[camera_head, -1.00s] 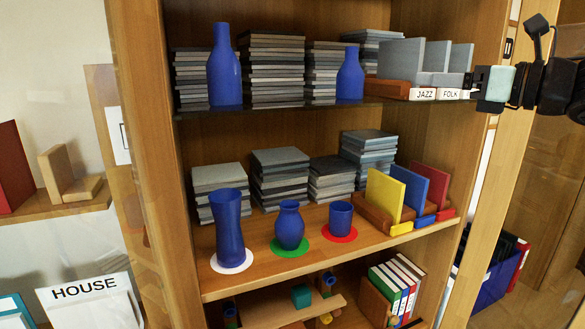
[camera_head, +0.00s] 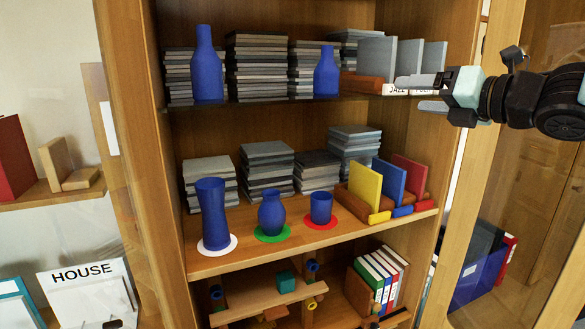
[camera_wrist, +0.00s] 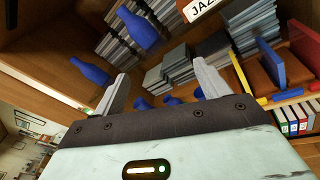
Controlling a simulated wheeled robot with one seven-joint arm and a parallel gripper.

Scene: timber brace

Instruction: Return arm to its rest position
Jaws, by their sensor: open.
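My gripper (camera_head: 432,93) is at the right side of the shelf unit, level with the upper shelf. Its fingers point left, in front of the grey record sleeves and their white labels, which they partly cover. In the wrist view my gripper (camera_wrist: 160,90) is open, with its two fingers wide apart and nothing between them. Blue vases stand beyond the fingers. My arm reaches in from the right edge of the head view.
The upper shelf holds a tall blue bottle (camera_head: 207,65) and a smaller one (camera_head: 326,72). Below are a tall blue vase (camera_head: 212,213), a round one (camera_head: 272,211) and a blue cup (camera_head: 321,207) on coloured discs. A glass door (camera_head: 500,140) stands at right.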

